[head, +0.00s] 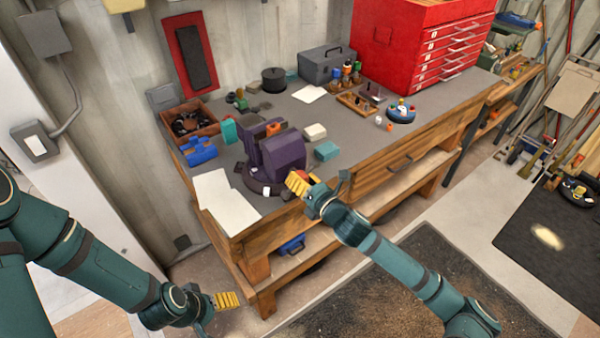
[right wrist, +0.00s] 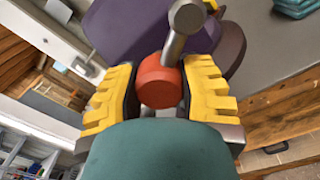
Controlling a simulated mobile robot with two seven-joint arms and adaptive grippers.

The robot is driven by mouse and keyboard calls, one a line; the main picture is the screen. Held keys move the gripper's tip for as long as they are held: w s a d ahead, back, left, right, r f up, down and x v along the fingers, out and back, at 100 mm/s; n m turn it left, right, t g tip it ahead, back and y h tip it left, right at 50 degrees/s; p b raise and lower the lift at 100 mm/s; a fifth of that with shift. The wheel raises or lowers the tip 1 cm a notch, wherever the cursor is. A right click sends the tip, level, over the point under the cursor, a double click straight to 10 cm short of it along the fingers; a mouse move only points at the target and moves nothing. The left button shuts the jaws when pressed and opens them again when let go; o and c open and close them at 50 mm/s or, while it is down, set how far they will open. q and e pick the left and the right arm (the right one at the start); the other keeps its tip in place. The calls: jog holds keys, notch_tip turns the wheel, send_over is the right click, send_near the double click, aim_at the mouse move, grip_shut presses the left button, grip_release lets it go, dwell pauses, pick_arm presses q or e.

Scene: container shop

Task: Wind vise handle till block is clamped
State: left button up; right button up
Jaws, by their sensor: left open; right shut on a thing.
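The purple vise (head: 283,155) stands at the front edge of the workbench. A small orange block (head: 273,129) shows at the top of its jaws; whether the jaws press on it cannot be told. My right gripper (head: 299,184) is at the front of the vise, shut on the red-orange knob (right wrist: 158,84) of the vise handle. In the right wrist view the handle's grey metal bar (right wrist: 179,32) rises from the knob, between the yellow fingers. My left gripper (head: 228,300) is open and empty, low and apart from the bench's left end.
The grey-topped workbench (head: 350,135) carries white paper (head: 225,200) left of the vise, teal blocks (head: 327,151) to its right and a blue tool (head: 200,152). A red tool chest (head: 400,35) stands at the back. The floor in front is open.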

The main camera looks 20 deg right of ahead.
jog(key=m, duration=0.2)
jog(key=shift+r+m+p, duration=0.1)
jog(key=shift+m+p, duration=0.2)
jog(key=shift+p, duration=0.1)
jog(key=shift+d+m, duration=0.1)
jog(key=shift+m, duration=1)
dwell(0.3)
jog(key=o, duration=1.2)
jog(key=shift+o, duration=0.2)
jog(key=shift+s, duration=0.1)
jog(key=v, duration=1.2)
